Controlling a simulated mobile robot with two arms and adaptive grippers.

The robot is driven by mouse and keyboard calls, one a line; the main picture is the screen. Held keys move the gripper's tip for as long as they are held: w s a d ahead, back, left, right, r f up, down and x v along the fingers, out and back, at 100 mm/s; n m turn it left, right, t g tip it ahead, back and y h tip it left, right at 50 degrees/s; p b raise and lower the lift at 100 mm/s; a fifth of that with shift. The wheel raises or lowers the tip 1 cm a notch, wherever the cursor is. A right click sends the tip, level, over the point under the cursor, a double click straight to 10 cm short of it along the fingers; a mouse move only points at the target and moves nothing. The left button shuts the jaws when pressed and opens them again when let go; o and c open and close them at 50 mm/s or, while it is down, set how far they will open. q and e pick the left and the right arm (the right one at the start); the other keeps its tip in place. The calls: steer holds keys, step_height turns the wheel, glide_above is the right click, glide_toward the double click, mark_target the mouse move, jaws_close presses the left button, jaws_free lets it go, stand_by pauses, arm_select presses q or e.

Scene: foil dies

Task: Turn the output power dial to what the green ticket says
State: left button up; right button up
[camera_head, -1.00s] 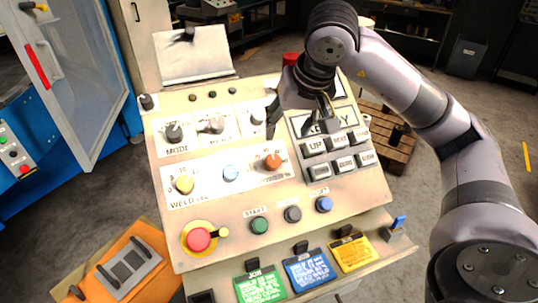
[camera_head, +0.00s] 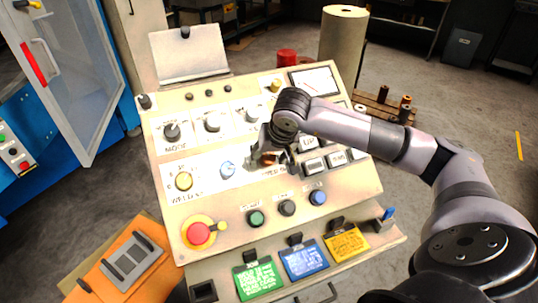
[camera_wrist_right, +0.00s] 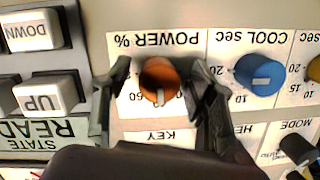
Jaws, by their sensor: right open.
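The orange output power dial (camera_wrist_right: 160,80) is labelled POWER % in the right wrist view, which shows the panel upside down. My right gripper (camera_wrist_right: 160,88) is open, with one finger on each side of the dial. I cannot tell whether the fingers touch it. In the head view my right gripper (camera_head: 270,155) covers most of the dial. The green ticket (camera_head: 260,280) is on the ledge at the panel's lower edge; its writing is too small to read. My left gripper is not in view.
The blue COOL dial (camera_wrist_right: 260,74) sits beside the power dial. UP (camera_wrist_right: 45,95) and DOWN (camera_wrist_right: 30,32) keys are on its other side. A red mushroom button (camera_head: 198,233), a blue ticket (camera_head: 305,260) and a yellow ticket (camera_head: 346,243) are lower on the panel and ledge.

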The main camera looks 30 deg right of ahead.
steer(key=c, duration=1.1)
